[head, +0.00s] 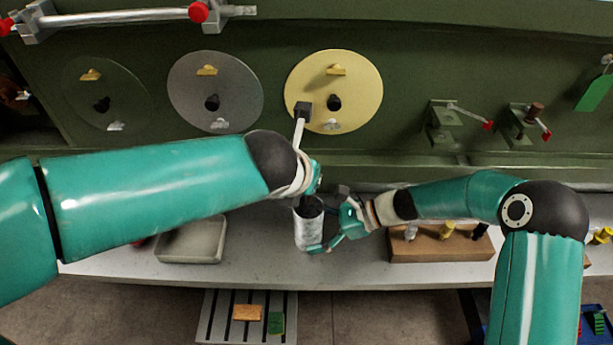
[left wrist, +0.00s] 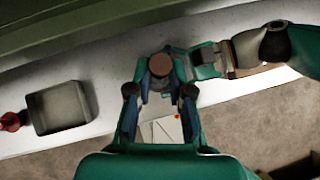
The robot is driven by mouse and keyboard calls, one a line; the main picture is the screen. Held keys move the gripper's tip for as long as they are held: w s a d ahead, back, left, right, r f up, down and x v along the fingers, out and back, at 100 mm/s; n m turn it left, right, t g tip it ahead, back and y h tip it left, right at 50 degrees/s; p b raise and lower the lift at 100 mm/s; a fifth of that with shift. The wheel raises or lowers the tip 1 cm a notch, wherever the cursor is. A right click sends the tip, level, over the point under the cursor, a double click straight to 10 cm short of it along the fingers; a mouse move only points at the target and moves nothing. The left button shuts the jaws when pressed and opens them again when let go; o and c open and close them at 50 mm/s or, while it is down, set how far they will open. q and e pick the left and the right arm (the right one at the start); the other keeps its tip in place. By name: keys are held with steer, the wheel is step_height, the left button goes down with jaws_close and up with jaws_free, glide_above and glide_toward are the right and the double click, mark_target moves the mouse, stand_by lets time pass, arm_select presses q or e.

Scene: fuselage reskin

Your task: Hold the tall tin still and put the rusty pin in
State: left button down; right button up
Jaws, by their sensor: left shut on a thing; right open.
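The tall tin (head: 309,230) is a grey, streaked metal cylinder standing upright on the pale bench. My right gripper (head: 328,238) is at the tin's right side, with its fingers open beside the tin's lower part; whether they touch it I cannot tell. My left gripper (left wrist: 160,76) is shut on the rusty pin (left wrist: 160,65), whose round brown end shows between the fingers in the left wrist view. In the head view the left gripper is right above the tin's mouth, largely hidden by its own wrist. How far the pin reaches into the tin is hidden.
A shallow grey tray (head: 193,240) lies left of the tin. A brown block (head: 440,247) with yellow and dark pegs stands to the right. Behind, the green panel (head: 400,70) carries discs and clamps. The bench's front edge (head: 250,280) is close to the tin.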

steer(key=shift+a+f, duration=0.1)
steer(key=shift+a, duration=0.1)
steer(key=c, duration=0.8)
steer(key=shift+o, duration=0.2)
